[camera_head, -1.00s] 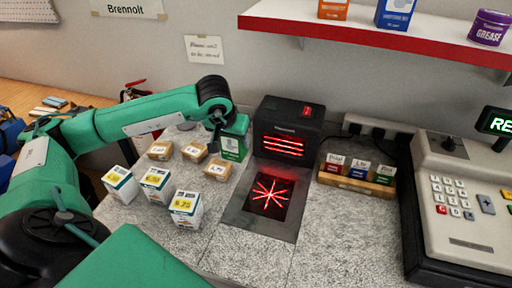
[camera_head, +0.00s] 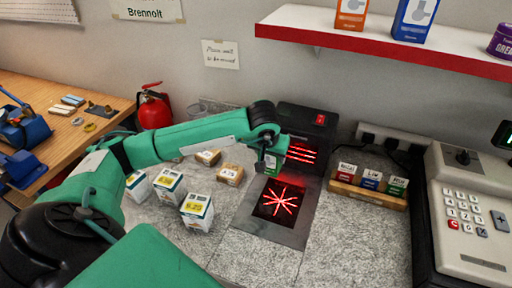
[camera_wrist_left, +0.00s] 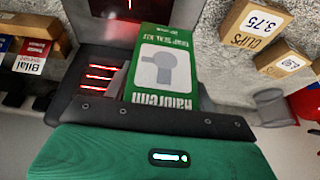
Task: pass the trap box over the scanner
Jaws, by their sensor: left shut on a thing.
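My left gripper (camera_head: 268,150) is shut on the trap box (camera_head: 271,170), a green and white box with a picture of a pipe part. In the left wrist view the trap box (camera_wrist_left: 163,68) fills the middle, between the dark fingers. The black scanner (camera_head: 310,118) stands behind and right of it, with red glowing lines on its front. Its flat plate has a dark window (camera_head: 280,201) with a red star of light. The box is at the rear left of this window, largely hidden by the gripper in the head view. My right gripper is out of view.
Several white priced boxes (camera_head: 197,212) and small brown boxes (camera_head: 230,173) stand left of the scanner plate. A wooden holder (camera_head: 367,193) with three small cards and a cash register (camera_head: 465,215) are at the right. A red-edged shelf (camera_head: 390,45) hangs above.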

